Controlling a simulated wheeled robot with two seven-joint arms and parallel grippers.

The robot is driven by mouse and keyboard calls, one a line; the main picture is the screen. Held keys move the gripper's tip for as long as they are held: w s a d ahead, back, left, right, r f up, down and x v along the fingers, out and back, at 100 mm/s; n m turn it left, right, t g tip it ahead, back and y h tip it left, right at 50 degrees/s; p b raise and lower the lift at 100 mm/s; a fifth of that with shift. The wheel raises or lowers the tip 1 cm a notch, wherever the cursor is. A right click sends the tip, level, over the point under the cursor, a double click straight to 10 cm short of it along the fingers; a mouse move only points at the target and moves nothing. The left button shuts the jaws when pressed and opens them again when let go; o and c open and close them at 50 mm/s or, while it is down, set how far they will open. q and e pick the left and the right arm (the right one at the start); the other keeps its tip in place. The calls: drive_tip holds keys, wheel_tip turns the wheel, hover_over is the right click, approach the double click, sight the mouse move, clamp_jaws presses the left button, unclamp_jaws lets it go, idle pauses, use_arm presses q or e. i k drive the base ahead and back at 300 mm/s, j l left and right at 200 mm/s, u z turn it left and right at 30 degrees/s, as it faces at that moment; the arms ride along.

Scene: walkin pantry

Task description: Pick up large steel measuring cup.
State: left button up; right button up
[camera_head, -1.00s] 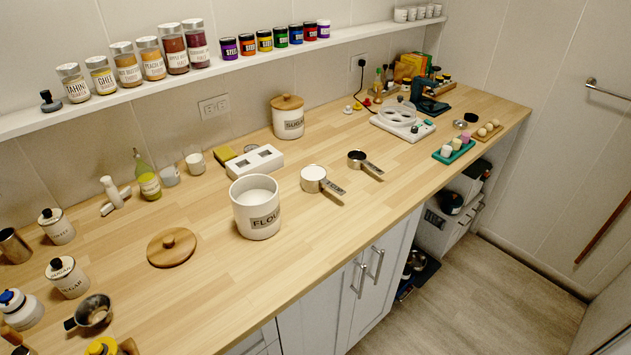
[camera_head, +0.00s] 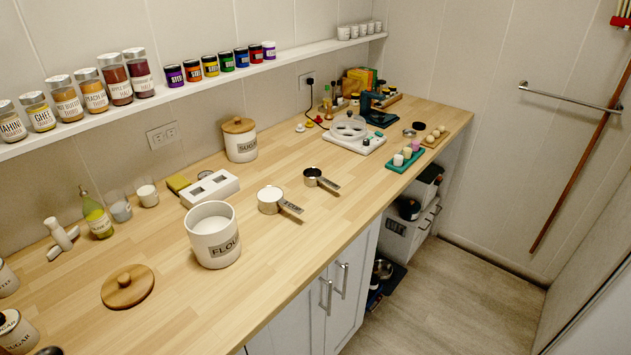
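Two steel measuring cups with flat labelled handles lie on the wooden counter. The larger-looking measuring cup (camera_head: 270,199) is filled with something white, and its handle points to the lower right. The smaller-looking measuring cup (camera_head: 312,175) is dark inside and stands just behind it to the right. Both cups stand upright, apart from each other. The handle labels are too small to read surely. Neither of my grippers is in view.
A white flour canister (camera_head: 213,240) stands left of the cups, with a wooden lid (camera_head: 127,287) farther left. A white box with openings (camera_head: 210,188) and a sugar canister (camera_head: 239,140) stand behind. The counter (camera_head: 285,250) is clear in front of the cups.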

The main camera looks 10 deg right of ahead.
sight(271, 200)
drive_tip(key=i+l+u, duration=0.15)
drive_tip(key=l+u, duration=0.2)
drive_tip(key=i+l+u, duration=0.15)
drive_tip(key=l+u, duration=0.6)
drive_tip(key=i+l, duration=0.05)
drive_tip(key=l, duration=0.05)
